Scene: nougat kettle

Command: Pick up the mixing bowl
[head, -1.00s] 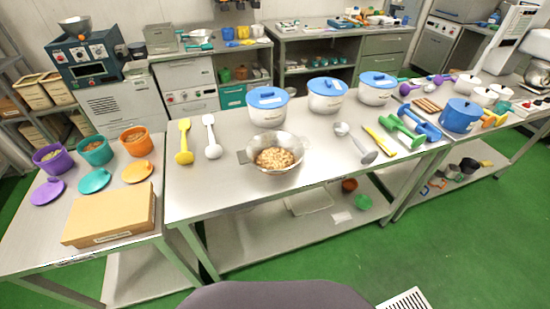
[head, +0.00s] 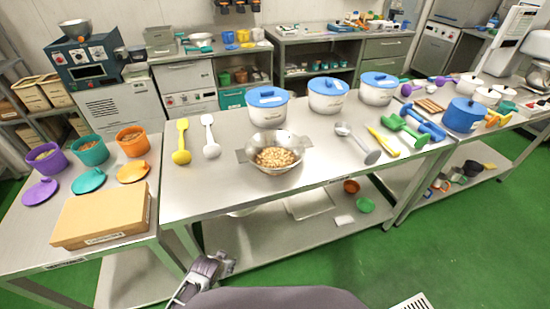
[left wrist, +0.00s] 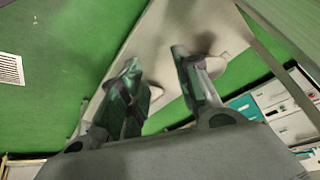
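The mixing bowl (head: 274,152) is a metal bowl with side handles, filled with light brown nuts. It stands upright near the front edge of the steel table (head: 330,170). My left gripper (head: 215,262) is low in the head view, below the table's front edge, left of the bowl and apart from it. In the left wrist view my left gripper (left wrist: 160,70) shows two separated fingers with nothing between them. The bowl cannot be made out in the left wrist view. My right gripper is not in view.
A yellow spoon (head: 182,142) and a white spoon (head: 209,137) lie left of the bowl. Lidded white pots (head: 266,106) stand behind it. A metal ladle (head: 358,144) lies to its right. A cardboard box (head: 102,217) is on the left table.

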